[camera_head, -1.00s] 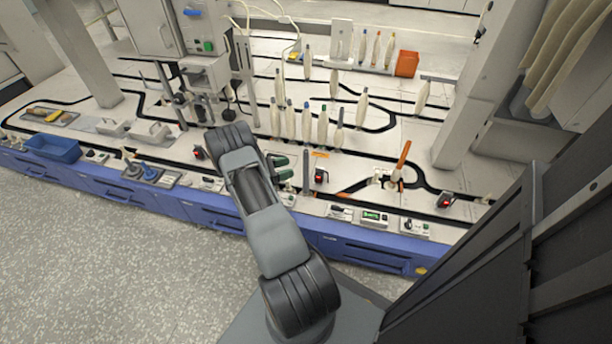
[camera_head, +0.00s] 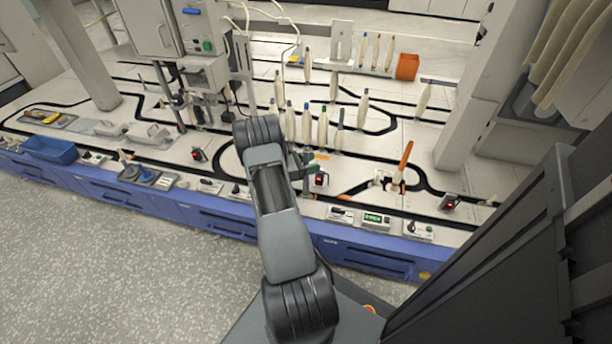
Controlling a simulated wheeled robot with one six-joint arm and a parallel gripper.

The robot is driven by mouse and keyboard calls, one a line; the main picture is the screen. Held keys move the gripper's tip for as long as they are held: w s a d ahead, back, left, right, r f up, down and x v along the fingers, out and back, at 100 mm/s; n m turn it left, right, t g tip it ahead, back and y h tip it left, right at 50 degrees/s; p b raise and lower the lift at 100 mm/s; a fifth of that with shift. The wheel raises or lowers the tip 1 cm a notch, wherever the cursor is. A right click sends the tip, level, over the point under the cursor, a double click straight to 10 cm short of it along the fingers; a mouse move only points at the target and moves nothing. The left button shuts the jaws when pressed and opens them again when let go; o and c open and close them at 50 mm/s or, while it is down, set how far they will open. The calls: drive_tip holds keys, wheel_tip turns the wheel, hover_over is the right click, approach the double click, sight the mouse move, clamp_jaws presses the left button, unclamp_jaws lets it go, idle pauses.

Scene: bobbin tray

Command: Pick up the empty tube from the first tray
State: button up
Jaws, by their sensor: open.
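My gripper (camera_head: 306,162) is over the front part of the white worktop, just in front of a row of upright bobbins. Its small green-and-dark fingers show to the right of my wrist; they look open, and my wrist partly hides them. Pale bobbins with coloured tips stand behind it, such as a blue-tipped one (camera_head: 306,124), a green-tipped one (camera_head: 323,127) and a slim grey-tipped one (camera_head: 339,132). I cannot tell which is the empty tube, and no tray edge shows clearly under the row. Whether anything stands between the fingers is too small to tell.
A small device with a red light (camera_head: 320,180) stands close to the right of my gripper. An orange tube (camera_head: 403,160) leans farther right. A blue bin (camera_head: 50,150) is at the left. An orange box (camera_head: 406,66) stands at the back. A grey post (camera_head: 462,105) rises at the right.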

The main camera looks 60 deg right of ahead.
clamp_jaws()
idle(0.4)
drive_tip(key=shift+r, duration=0.1)
